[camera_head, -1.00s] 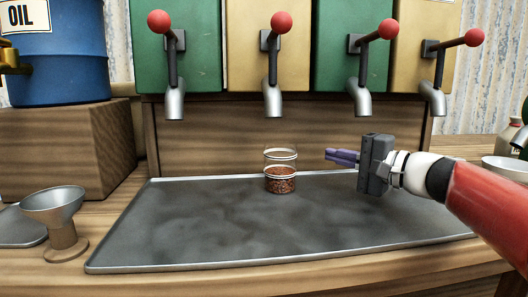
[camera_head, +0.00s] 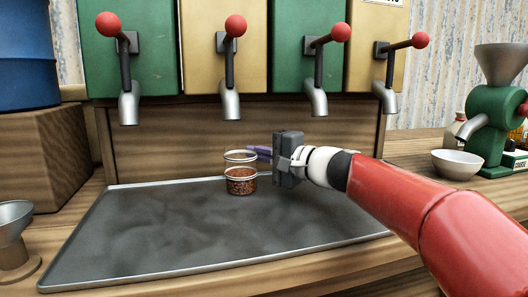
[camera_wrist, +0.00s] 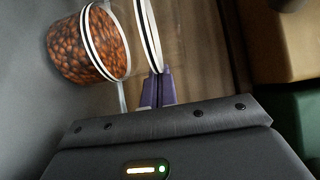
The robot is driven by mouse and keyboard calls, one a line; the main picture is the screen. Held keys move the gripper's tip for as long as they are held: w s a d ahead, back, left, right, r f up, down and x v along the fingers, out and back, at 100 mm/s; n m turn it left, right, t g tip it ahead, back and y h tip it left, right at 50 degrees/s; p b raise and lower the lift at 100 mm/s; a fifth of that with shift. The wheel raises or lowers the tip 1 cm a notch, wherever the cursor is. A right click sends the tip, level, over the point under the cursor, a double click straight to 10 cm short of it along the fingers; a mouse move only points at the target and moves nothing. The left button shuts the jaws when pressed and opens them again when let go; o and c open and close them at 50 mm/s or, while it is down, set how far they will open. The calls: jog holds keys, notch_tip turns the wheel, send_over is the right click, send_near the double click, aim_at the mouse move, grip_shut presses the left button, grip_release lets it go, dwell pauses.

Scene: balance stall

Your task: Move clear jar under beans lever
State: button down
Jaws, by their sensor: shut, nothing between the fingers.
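The clear jar (camera_head: 240,185) stands upright on the grey tray, its lower half filled with brown beans and its upper half empty, with two white rings. It is roughly below the second spout (camera_head: 230,105) from the left. My gripper (camera_head: 250,152) is shut and empty, its purple fingers at the right side of the jar's upper part. In the wrist view the jar (camera_wrist: 80,48) is at upper left, and the closed fingertips (camera_wrist: 157,76) are close to its rim ring. I cannot tell whether they touch it. Which lever is for beans is not readable.
The grey tray (camera_head: 130,255) is otherwise clear. Several red-knobbed levers, including one above the jar (camera_head: 235,26), stand on green and yellow dispensers. A metal funnel (camera_head: 12,225) is at left. A white bowl (camera_head: 457,163) and green grinder (camera_head: 490,120) are at right.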

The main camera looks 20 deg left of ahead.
aim_at(255, 159)
jog(key=shift+s, duration=0.2)
jog(key=shift+s+f+b, duration=0.15)
jog(key=shift+s+b, duration=0.15)
jog(key=shift+b, duration=0.25)
jog(key=s+b, duration=0.3)
jog(key=shift+f, duration=0.1)
jog(key=shift+s, duration=0.2)
jog(key=shift+r, duration=0.25)
